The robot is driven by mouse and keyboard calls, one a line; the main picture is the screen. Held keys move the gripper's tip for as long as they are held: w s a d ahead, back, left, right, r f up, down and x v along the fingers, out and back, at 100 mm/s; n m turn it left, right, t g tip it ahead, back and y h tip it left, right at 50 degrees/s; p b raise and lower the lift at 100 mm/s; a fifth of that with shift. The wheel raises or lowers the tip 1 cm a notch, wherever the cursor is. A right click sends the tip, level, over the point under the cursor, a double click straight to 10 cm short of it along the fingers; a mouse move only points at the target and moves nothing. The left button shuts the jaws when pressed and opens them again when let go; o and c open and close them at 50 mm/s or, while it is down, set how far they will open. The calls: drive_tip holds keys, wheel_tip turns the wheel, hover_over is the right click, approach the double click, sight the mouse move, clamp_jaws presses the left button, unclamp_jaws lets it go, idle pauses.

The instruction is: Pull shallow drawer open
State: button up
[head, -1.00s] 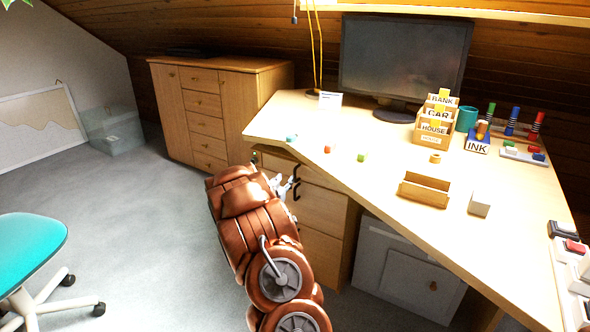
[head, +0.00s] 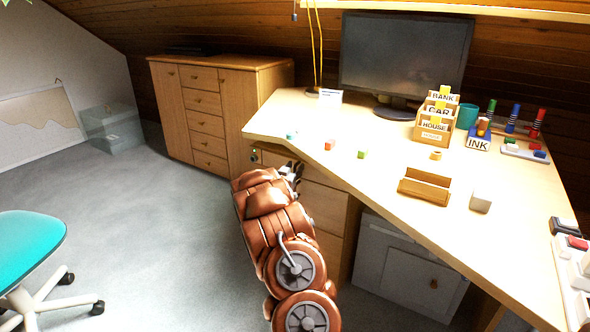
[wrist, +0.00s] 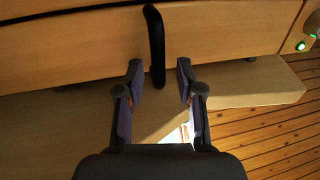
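The shallow drawer is the top one under the desk; its wooden front (head: 269,159) shows partly in the head view, behind my arm. In the wrist view its front (wrist: 75,45) runs across the picture, with an upright black handle (wrist: 155,45). My gripper (wrist: 158,76) is open, with one finger on each side of the handle's lower end. Gaps show between the fingers and the handle. In the head view my gripper (head: 292,172) is at the drawer fronts and hides the handles.
More drawer fronts (head: 323,205) lie below. The desk top (head: 390,185) overhangs, bearing small blocks, a wooden holder (head: 425,187) and a monitor (head: 405,55). A grey cabinet (head: 408,272) stands under the desk. A teal chair (head: 28,245) is at left; the floor between is clear.

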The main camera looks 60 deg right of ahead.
drive_tip(key=shift+d, duration=0.1)
drive_tip(key=c, duration=0.7)
clamp_jaws()
drive_tip(key=shift+w, duration=0.15)
